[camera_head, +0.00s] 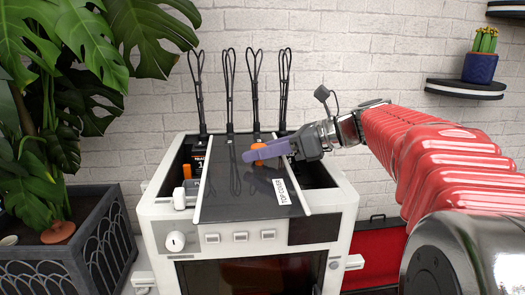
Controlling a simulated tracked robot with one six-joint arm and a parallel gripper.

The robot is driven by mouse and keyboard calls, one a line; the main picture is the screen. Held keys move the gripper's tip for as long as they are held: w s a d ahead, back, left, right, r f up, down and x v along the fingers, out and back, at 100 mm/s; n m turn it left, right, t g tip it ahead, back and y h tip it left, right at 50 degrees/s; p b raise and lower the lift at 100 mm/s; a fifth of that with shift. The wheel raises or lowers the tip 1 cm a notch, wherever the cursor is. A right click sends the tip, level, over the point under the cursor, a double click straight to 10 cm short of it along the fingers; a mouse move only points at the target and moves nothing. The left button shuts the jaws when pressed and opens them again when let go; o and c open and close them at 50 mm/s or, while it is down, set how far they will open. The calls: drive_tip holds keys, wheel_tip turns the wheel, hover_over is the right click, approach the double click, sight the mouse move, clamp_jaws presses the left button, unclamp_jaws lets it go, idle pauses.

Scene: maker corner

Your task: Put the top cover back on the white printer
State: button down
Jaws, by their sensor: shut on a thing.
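The white printer (344,212) stands against the brick wall with its top partly open. Its top cover (235,195) is a dark, glossy panel with light side edges and a white "TOP COVER" label. The cover lies over or just above the middle of the opening, its long sides running front to back. Open gaps show the dark interior to its left and right. I cannot tell whether it touches the printer's rim. My gripper (262,152), with purple fingers, reaches in from the right and is shut on the cover's orange handle, which is partly hidden by the fingers.
Several black cable loops (255,85) rise behind the printer. A large potted plant in a dark planter (90,240) stands close on the left. A red open case (378,255) lies to the right. Wall shelves (465,90), one with a cactus, hang at upper right.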

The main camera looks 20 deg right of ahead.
drive_tip(key=c, duration=1.3)
unclamp_jaws()
drive_tip(key=shift+o, duration=0.2)
drive_tip(key=shift+d, duration=0.1)
drive_tip(key=v, duration=1.3)
drive_tip(key=shift+s+d, duration=0.2)
drive_tip(key=shift+s+r, duration=0.1)
